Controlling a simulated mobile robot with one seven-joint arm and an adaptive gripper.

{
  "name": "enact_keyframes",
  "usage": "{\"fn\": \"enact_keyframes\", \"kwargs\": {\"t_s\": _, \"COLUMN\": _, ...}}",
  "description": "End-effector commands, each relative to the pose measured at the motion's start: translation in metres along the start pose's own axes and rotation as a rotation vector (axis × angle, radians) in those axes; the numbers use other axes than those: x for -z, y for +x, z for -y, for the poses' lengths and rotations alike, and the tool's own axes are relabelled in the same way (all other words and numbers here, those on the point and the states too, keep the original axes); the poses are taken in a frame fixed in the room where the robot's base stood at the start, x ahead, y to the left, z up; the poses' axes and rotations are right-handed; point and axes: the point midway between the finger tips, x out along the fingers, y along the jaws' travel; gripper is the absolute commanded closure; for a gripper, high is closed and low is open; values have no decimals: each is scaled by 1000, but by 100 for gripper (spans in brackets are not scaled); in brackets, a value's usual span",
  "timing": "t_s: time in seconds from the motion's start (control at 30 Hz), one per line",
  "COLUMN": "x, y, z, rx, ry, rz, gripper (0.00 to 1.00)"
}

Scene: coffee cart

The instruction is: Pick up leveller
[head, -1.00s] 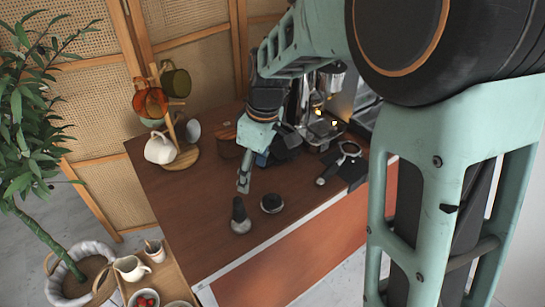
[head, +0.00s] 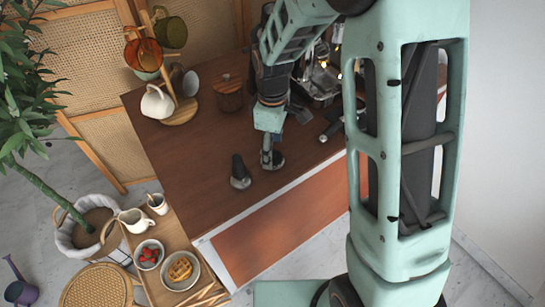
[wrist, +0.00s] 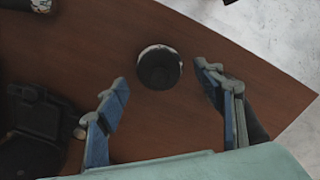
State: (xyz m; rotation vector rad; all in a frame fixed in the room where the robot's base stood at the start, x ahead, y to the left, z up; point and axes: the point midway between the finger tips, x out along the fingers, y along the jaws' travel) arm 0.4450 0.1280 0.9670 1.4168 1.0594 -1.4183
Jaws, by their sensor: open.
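The leveller (head: 279,161), a low round black puck, stands on the brown counter, partly hidden behind my gripper (head: 267,160) in the head view. In the wrist view a round dark top with a pale rim, which looks like the leveller (wrist: 159,67), lies between and just beyond the two blue fingertips. My gripper (wrist: 160,75) is open there, with a finger to each side and nothing held. I cannot tell how high the fingertips are above the counter.
A dark-handled tamper (head: 239,170) stands close to the left of my gripper. A wooden canister (head: 228,93) and a mug tree (head: 180,110) are behind. The espresso machine (head: 320,80) is at the back right.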

Motion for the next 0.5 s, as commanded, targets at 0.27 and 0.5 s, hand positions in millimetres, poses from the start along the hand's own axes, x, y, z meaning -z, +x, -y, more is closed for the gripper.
{"fn": "enact_keyframes", "kwargs": {"t_s": 0.27, "x": 0, "y": 26, "z": 0, "rx": 0, "ry": 0, "rz": 0, "gripper": 38}}
{"fn": "enact_keyframes", "kwargs": {"t_s": 0.5, "x": 0, "y": 26, "z": -1, "rx": -1, "ry": 1, "rz": -1, "gripper": 41}}
